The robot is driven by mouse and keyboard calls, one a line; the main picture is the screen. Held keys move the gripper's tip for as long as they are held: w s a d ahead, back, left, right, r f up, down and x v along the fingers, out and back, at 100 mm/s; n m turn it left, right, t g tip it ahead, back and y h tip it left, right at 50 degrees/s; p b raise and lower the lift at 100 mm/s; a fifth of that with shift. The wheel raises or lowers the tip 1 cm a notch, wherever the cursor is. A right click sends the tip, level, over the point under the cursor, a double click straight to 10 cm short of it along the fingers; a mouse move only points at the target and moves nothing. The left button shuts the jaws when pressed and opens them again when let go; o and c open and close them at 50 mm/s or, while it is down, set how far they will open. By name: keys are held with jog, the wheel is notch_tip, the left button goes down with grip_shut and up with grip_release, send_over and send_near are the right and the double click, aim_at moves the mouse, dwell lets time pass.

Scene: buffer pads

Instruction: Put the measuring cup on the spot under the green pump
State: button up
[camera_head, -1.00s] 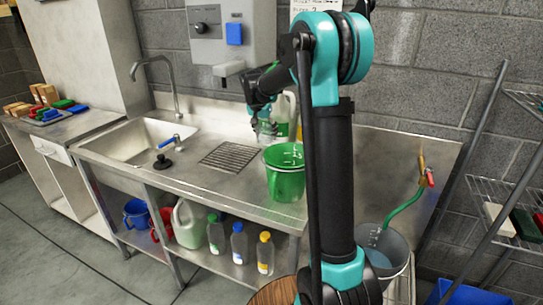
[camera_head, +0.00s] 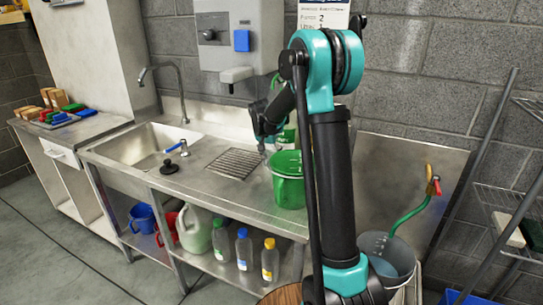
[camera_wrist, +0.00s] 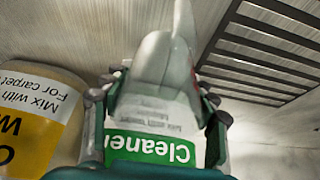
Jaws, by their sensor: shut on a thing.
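My gripper (camera_head: 268,142) is over the back of the steel counter, behind and left of the green bucket (camera_head: 288,188). In the wrist view its fingers (camera_wrist: 160,102) are closed around a pale, see-through pointed shape (camera_wrist: 165,60), which looks like the measuring cup. A green label reading "Cleaner" (camera_wrist: 155,147) shows upside down there, on or through that shape. A white jug with a green label (camera_head: 287,136) stands just behind my gripper in the head view.
An amber container with a white and yellow label (camera_wrist: 30,118) stands close by in the wrist view. A drain grate (camera_head: 233,163) lies left of my gripper, beside the sink (camera_head: 150,150). A grey bucket (camera_head: 397,268) with a green hose (camera_head: 410,215) stands at right.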

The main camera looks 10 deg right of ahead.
jog(key=o, duration=1.2)
jog(key=shift+c, duration=0.2)
jog(key=v, duration=1.2)
jog(key=shift+s, duration=0.1)
